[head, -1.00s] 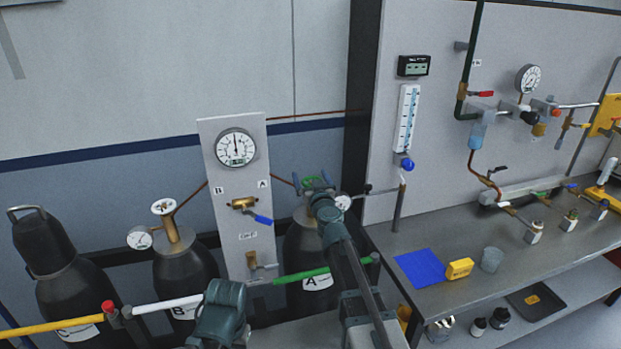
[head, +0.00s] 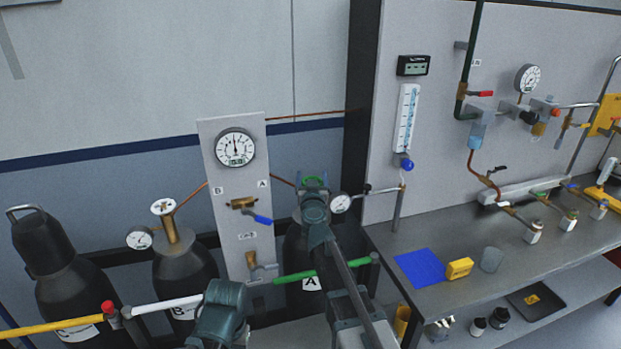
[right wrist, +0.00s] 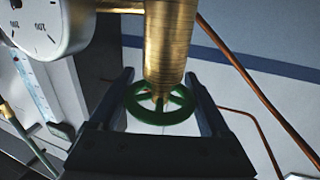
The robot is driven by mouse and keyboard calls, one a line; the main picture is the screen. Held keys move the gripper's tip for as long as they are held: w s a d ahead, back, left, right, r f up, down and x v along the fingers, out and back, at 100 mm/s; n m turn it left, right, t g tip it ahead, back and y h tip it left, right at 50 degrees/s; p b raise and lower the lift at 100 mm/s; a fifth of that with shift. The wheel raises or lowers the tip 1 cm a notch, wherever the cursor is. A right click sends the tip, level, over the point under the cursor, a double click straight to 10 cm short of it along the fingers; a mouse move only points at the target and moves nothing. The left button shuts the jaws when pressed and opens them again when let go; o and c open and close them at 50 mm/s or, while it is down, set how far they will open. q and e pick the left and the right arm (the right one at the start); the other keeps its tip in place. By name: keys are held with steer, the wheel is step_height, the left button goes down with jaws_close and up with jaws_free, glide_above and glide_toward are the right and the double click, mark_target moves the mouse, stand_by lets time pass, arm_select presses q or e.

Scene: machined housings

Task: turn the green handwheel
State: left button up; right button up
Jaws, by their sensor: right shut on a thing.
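The green handwheel (head: 312,181) sits on top of the dark cylinder labelled A (head: 295,247), behind the bench's left end. In the right wrist view the handwheel (right wrist: 160,103) shows as a spoked ring on a brass stem (right wrist: 170,45). My right gripper (right wrist: 160,84) is shut on the handwheel, with one finger on each side of its rim. In the head view my right gripper (head: 314,187) covers part of the wheel and the cylinder's neck. My left gripper is not in view.
A round gauge (head: 340,203) is close to the right of the wheel. A grey panel (head: 237,190) with a gauge and a blue-handled valve (head: 262,219) stands to the left. A coloured rail (head: 295,275) runs in front of the cylinders. The bench (head: 440,245) is to the right.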

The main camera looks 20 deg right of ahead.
steer(key=shift+s+d+m+g+h, duration=0.1)
steer(key=shift+d+m+g+h, duration=0.1)
steer(key=shift+m+g+h, duration=0.7)
steer(key=shift+s+d+m+g+h, duration=0.1)
steer(key=shift+d+m+g+h, duration=0.15)
steer(key=shift+m+h, duration=1.15)
steer(key=shift+n+h, duration=0.3)
steer(key=shift+h, duration=0.2)
steer(key=o, duration=1.2)
steer(key=shift+s+a, duration=0.1)
steer(key=v, duration=0.7)
steer(key=shift+s+r, duration=0.1)
steer(key=shift+s, duration=0.05)
